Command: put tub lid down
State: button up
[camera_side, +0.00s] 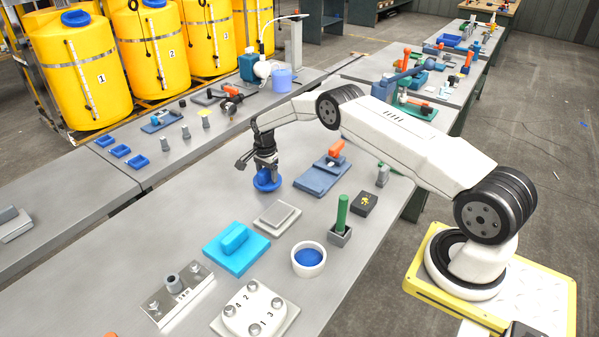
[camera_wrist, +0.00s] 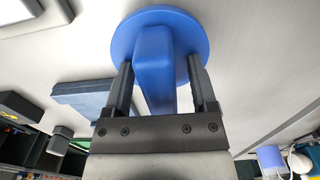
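The tub lid (camera_side: 267,181) is a round blue disc with a raised bar handle. My gripper (camera_side: 265,165) is shut on its handle. In the wrist view the lid (camera_wrist: 197,30) fills the top middle, its handle between the two fingers (camera_wrist: 160,85). In the side view the lid is at or just above the grey bench top; I cannot tell whether it touches. A white round tub (camera_side: 309,271) with blue contents stands open on the bench, nearer the side camera and apart from the lid.
A blue-grey plate with an orange-handled part (camera_side: 322,178) lies right of the lid. A grey plate (camera_side: 277,217), light-blue block (camera_side: 236,247), green-handled post (camera_side: 341,225) and black box (camera_side: 364,203) stand nearby. The bench left of the lid is clear.

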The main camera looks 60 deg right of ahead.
aim_at(266, 169)
jog(key=shift+r, duration=0.1)
notch_tip(266, 169, up, 12)
dwell(1.0)
jog(key=shift+r, duration=0.1)
dwell(0.4)
jog(key=s+a+r+n+t, duration=0.1)
jog(key=s+a+r+n, duration=0.6)
jog(key=s+a+n, duration=0.7)
jog(key=s, duration=0.7)
jog(key=s+a+n+t, duration=0.1)
jog(key=s+a+n, duration=0.3)
jog(key=s, duration=0.6)
jog(key=shift+r+t, duration=0.2)
jog(key=shift+t, duration=0.1)
